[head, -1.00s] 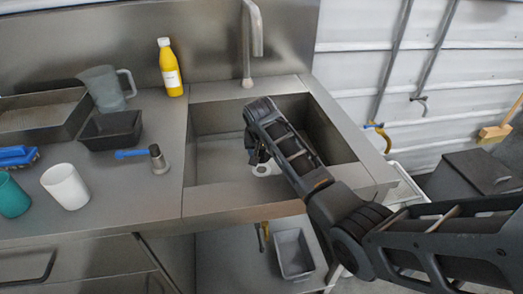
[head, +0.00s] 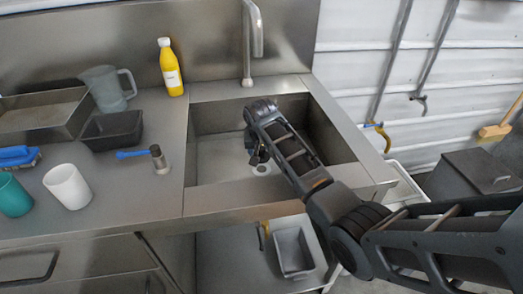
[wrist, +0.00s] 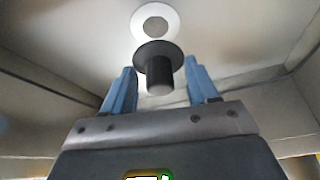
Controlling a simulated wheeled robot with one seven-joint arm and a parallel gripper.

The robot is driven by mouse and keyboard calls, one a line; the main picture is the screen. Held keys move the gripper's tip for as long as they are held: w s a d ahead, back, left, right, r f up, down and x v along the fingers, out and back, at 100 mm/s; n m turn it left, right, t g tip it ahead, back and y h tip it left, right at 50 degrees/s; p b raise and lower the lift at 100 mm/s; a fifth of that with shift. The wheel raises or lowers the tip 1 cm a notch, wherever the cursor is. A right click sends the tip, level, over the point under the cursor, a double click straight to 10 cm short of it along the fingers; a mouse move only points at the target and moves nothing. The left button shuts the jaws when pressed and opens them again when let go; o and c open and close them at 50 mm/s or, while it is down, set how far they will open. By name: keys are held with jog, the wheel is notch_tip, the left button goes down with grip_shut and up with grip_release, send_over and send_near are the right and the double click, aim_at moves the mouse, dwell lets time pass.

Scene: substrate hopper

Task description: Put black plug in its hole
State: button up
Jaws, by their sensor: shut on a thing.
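The black plug (wrist: 158,62) shows in the wrist view between the blue fingers of my gripper (wrist: 159,82). It has a wide dark flange and a narrower stem. My gripper is shut on it. The hole is the drain with a pale ring (wrist: 155,22) in the sink floor, beyond the plug and apart from it in the picture. The plug is hidden behind my gripper there.
The steel sink basin (head: 215,160) has walls around my gripper. A tap (head: 248,45) stands at its back edge. On the counter at left are a blue-handled tool (head: 148,156), a white cup (head: 67,187), a black tray (head: 112,129) and a yellow bottle (head: 171,68).

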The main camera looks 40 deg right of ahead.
jog(key=shift+f, duration=0.15)
jog(key=shift+f+b, duration=0.85)
jog(key=shift+f, duration=0.35)
jog(key=shift+f, duration=0.15)
